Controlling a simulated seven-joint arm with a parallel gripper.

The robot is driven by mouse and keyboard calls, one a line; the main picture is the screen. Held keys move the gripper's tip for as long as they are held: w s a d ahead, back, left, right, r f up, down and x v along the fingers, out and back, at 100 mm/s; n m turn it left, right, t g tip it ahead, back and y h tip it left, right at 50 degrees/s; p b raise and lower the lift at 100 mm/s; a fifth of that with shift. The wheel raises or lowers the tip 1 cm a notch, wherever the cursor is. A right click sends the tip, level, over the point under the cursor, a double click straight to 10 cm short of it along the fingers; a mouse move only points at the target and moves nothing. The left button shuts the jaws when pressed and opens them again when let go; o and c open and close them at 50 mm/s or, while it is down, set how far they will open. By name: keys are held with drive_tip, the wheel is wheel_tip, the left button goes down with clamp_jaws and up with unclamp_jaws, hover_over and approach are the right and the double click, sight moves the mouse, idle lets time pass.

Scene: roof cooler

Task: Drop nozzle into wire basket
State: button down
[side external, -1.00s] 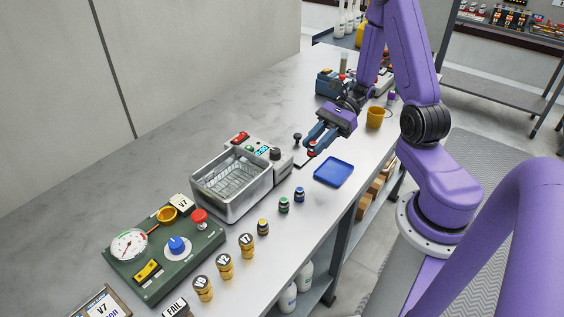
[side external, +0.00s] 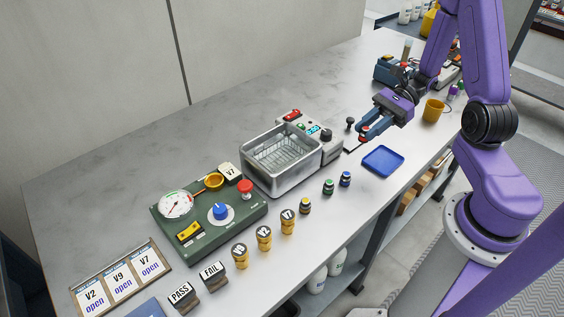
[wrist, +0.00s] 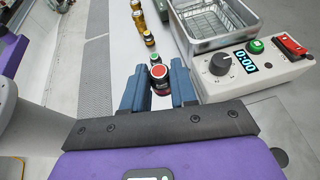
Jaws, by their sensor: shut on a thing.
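A small dark nozzle with a red top (side external: 364,131) is held between the fingertips of my gripper (side external: 368,130). In the wrist view the nozzle (wrist: 159,78) sits between the two blue fingers of my gripper (wrist: 158,90), which are shut on it. The wire basket (side external: 285,150) sits inside the open metal bath tank (side external: 279,182), to the left of my gripper. The basket (wrist: 212,18) also shows at the top of the wrist view, with no nozzle visible in it.
A control box (side external: 322,140) with a display adjoins the tank. A blue tray (side external: 383,161) lies near my gripper. Green (side external: 328,187), blue (side external: 345,179) and yellow-topped (side external: 305,205) nozzles stand along the front. A green gauge panel (side external: 205,222) stands left.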

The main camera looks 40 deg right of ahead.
drive_tip(key=w+a, duration=0.4)
drive_tip(key=w, duration=0.1)
drive_tip(key=w+a+r, duration=0.1)
drive_tip(key=w+a, duration=0.1)
drive_tip(key=shift+w+a, duration=0.1)
drive_tip(key=shift+w, duration=0.15)
drive_tip(key=w+a+r, duration=0.2)
drive_tip(key=w+a, duration=0.4)
drive_tip(key=a, duration=0.1)
drive_tip(key=shift+s+a+f, duration=0.1)
drive_tip(key=shift+a+f, duration=0.05)
drive_tip(key=shift+f, duration=1.3)
drive_tip(key=shift+s+a+f, duration=0.1)
drive_tip(key=shift+f, duration=1.3)
drive_tip(key=c, duration=0.8)
unclamp_jaws()
drive_tip(key=v, duration=1.7)
drive_tip(key=shift+d, duration=0.25)
